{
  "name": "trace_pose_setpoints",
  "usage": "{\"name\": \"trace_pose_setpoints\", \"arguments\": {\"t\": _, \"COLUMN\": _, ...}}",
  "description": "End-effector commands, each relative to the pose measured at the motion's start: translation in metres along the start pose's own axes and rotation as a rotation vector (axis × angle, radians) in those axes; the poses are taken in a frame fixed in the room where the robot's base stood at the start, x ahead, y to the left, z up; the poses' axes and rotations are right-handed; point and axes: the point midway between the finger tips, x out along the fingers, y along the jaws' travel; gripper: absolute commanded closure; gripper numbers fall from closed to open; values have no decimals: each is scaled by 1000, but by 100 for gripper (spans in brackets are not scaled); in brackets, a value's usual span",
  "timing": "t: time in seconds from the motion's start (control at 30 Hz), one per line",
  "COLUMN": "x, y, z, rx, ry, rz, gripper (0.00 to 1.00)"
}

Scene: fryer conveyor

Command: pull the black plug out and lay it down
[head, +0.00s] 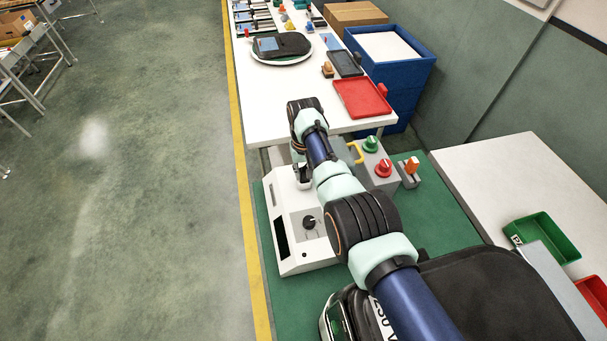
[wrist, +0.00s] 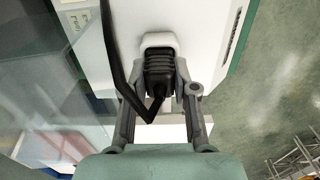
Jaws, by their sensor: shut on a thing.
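The black plug (wrist: 159,72) shows in the wrist view, a ribbed block with a black cable (wrist: 109,45) leading off it to the upper left. Its far end meets a white socket surround (wrist: 159,40) on a white machine (wrist: 195,25). My gripper (wrist: 160,88) has one finger on each side of the plug and is shut on it. How deep the plug sits in the socket cannot be told. In the head view the white machine (head: 296,222) stands below my arm, and my arm hides most of the plug and fingertips.
A grey box with green and red knobs (head: 376,158) and an orange-handled switch (head: 411,165) stand right of my arm. A white table (head: 262,120) with a red tray (head: 362,98) lies beyond. Green floor is open at left.

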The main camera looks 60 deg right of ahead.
Motion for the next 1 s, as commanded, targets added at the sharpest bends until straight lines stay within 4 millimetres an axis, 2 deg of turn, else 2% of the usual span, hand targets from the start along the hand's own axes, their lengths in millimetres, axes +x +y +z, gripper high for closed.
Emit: {"name": "trace_pose_setpoints", "arguments": {"t": 1.0, "x": -20, "y": 0, "z": -1, "rx": 0, "ry": 2, "rz": 0, "gripper": 100}}
